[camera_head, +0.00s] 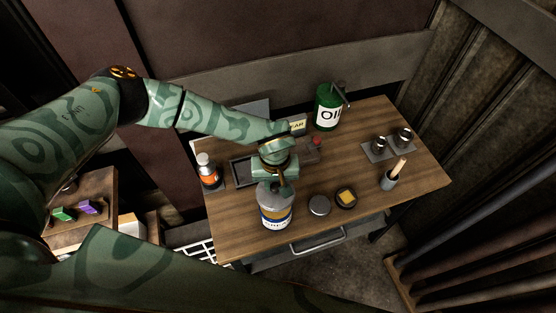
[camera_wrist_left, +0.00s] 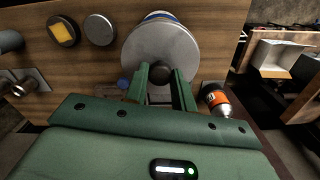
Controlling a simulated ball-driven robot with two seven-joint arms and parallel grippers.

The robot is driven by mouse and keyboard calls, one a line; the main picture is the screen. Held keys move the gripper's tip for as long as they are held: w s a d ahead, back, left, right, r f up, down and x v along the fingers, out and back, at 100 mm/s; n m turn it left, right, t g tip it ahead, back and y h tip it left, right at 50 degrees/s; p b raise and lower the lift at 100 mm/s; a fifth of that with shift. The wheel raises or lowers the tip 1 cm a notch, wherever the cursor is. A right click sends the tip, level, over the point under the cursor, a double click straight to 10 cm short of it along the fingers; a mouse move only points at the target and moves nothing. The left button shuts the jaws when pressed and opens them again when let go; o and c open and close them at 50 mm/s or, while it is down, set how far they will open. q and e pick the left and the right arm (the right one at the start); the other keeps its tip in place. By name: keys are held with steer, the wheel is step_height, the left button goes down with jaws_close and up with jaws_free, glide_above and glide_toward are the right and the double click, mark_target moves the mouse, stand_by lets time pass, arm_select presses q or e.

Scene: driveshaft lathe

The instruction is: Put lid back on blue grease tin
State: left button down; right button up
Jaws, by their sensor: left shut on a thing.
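The blue grease tin (camera_head: 276,219), with a white and blue label, stands upright at the front of the wooden table. Its grey round lid (camera_head: 272,195) is at its top; the lid also fills the upper middle of the left wrist view (camera_wrist_left: 160,48). My left gripper (camera_head: 283,188) is above the tin, shut on the dark knob (camera_wrist_left: 160,75) of the lid. A strip of the tin (camera_wrist_left: 160,16) shows past the lid's edge. I cannot tell whether the lid touches the rim all round. My right gripper is not in view.
A silver round tin (camera_head: 320,205) and a dark dish with a yellow block (camera_head: 346,198) lie right of the tin. A green oil can (camera_head: 327,108) stands behind. The table's right front is clear.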

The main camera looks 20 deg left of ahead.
mark_target(275, 195)
arm_select(q)
steer(key=shift+s+f+b, duration=0.15)
steer(key=shift+f+b, duration=0.45)
steer(key=shift+f, duration=0.05)
step_height(275, 195, down, 4)
steer(key=b, duration=0.2)
steer(key=shift+r+b, duration=0.2)
steer(key=shift+b, duration=0.2)
steer(key=shift+f+b, duration=0.7)
steer(key=shift+f, duration=0.1)
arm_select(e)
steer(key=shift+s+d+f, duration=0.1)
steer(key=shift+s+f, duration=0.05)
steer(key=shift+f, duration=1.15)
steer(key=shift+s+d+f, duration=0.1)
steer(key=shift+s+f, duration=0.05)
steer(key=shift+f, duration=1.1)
arm_select(q)
steer(key=shift+f, duration=0.1)
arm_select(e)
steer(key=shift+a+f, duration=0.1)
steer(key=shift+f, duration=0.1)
arm_select(q)
steer(key=c, duration=0.6)
jaws_free()
